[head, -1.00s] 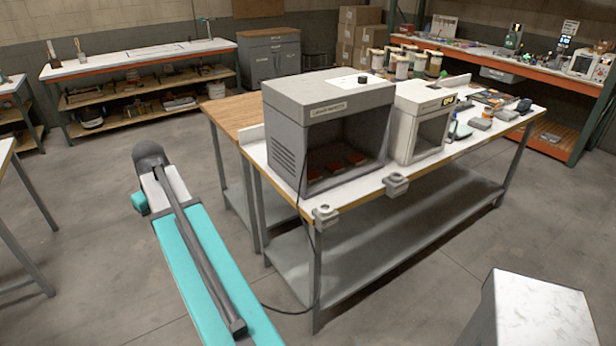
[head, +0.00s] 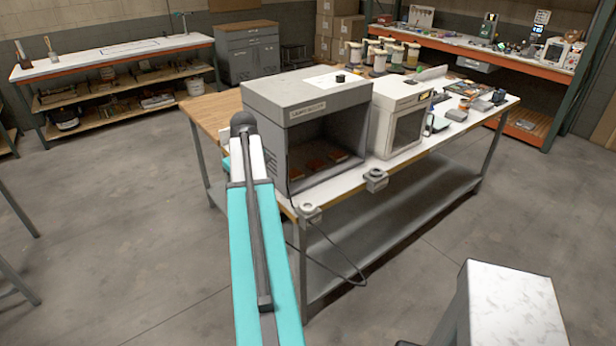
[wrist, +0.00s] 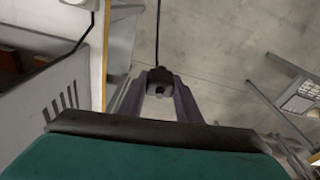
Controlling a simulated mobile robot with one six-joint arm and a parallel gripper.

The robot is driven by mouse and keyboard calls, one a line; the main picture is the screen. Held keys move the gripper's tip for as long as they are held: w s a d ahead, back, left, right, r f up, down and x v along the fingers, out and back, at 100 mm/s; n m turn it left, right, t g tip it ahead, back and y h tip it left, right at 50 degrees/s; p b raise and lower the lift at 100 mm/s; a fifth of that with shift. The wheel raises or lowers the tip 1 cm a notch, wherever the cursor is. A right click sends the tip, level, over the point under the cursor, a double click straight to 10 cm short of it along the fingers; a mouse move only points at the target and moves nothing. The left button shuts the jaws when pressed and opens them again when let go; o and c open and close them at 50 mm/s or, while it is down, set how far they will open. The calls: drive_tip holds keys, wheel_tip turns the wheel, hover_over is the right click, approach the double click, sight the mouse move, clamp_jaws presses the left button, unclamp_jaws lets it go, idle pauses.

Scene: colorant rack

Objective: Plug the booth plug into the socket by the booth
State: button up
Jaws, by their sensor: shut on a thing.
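The grey booth (head: 305,110) stands on the white-topped bench, its open front facing right. Its side with vent slots (wrist: 60,95) fills the left of the wrist view. Two grey socket boxes sit on the bench's front edge, one by the booth's near corner (head: 309,212) and one farther right (head: 375,180). My gripper (wrist: 160,84) is shut on the black booth plug (wrist: 160,76), whose cable runs up the wrist view. In the head view my arm hides the gripper and plug. A black cable (head: 345,262) loops below the nearer socket.
A white cabinet-like box (head: 398,115) stands right of the booth, with small items beyond it. A pale block (head: 510,305) stands at the lower right. The bench has a lower shelf (head: 400,215). Open floor (head: 140,230) lies to the left.

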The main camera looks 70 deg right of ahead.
drive_tip(key=s+d+p, duration=0.1)
drive_tip(key=s+d, duration=0.4)
drive_tip(key=s, duration=0.3)
drive_tip(key=s+d+r+m+p, duration=0.1)
drive_tip(key=s+d, duration=0.5)
drive_tip(key=s, duration=0.3)
drive_tip(key=shift+m, duration=0.3)
drive_tip(key=shift+s+a+r, duration=0.1)
drive_tip(key=shift+s, duration=0.05)
drive_tip(key=shift+f+b, duration=1.2)
drive_tip(key=shift+f, duration=1.7)
drive_tip(key=shift+f+b, duration=0.55)
drive_tip(key=shift+f, duration=0.6)
drive_tip(key=o, duration=1.1)
drive_tip(key=shift+r, duration=0.2)
drive_tip(key=shift+s+a+r+b, duration=0.25)
drive_tip(key=shift+r+b, duration=0.4)
drive_tip(key=shift+r, duration=1.55)
drive_tip(key=shift+s+a+r+b, duration=0.1)
drive_tip(key=shift+s+r+b, duration=0.4)
drive_tip(key=shift+r, duration=1.75)
drive_tip(key=shift+s+a+r+b, duration=0.2)
drive_tip(key=shift+r+b, duration=0.55)
drive_tip(key=shift+r, duration=1.45)
